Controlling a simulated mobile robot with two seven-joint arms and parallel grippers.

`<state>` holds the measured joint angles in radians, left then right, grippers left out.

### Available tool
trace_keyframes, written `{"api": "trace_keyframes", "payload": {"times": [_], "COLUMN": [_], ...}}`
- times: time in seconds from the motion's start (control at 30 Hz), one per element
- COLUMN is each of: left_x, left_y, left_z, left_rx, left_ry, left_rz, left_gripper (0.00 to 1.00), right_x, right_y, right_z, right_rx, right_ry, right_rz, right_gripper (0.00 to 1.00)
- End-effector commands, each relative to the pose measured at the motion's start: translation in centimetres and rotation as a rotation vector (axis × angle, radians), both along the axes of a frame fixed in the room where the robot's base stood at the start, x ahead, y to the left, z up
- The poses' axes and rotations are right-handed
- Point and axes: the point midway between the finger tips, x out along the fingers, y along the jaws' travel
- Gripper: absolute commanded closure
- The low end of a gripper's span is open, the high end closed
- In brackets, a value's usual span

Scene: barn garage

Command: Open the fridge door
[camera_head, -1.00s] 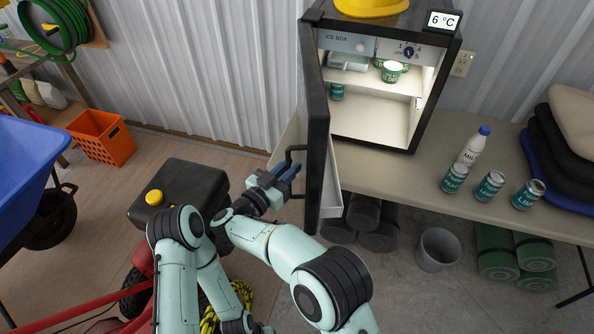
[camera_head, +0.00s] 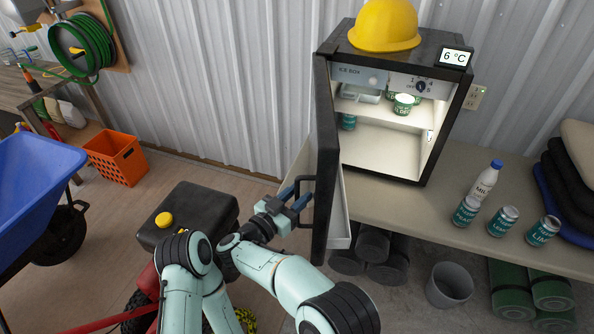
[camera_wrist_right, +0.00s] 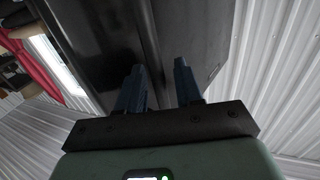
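The small black fridge (camera_head: 437,132) stands on the bench with its lit white inside facing me. Its door (camera_head: 327,160) is swung wide open to the left and shows nearly edge-on. The dark door handle (camera_head: 303,181) is on the door's left, outer face. The right wrist view shows the open fingers (camera_wrist_right: 160,88) in front of a dark panel. My left arm shows at the lower left, but its gripper is not in view.
A yellow hard hat (camera_head: 385,26) sits on the fridge. Cans and a milk bottle (camera_head: 486,181) stand on the bench (camera_head: 400,205) to the right.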

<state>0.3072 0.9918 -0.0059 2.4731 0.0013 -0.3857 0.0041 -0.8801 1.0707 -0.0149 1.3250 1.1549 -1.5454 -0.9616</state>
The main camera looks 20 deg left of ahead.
Motion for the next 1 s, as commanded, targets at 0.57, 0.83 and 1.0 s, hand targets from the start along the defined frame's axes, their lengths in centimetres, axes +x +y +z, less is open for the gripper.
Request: {"api": "trace_keyframes", "payload": {"times": [0.57,0.83,1.0], "left_x": [0.7,1.3,1.5], "left_y": [0.0,0.0,0.0], "left_z": [1.1,2.0,2.2], "left_rx": [0.000,0.000,0.000], "left_ry": [-0.008,-0.015,-0.017], "left_rz": [-0.001,0.000,0.000], "left_gripper": [0.57,0.57,0.57], "right_x": [0.1,0.1,0.1], "right_y": [0.0,0.0,0.0], "right_z": [13.6,18.3,19.3], "right_rx": [0.006,0.004,0.001], "right_ry": [-0.005,-0.003,-0.002], "right_rz": [0.000,0.001,0.001], "right_gripper": [0.65,0.65,0.65]}}
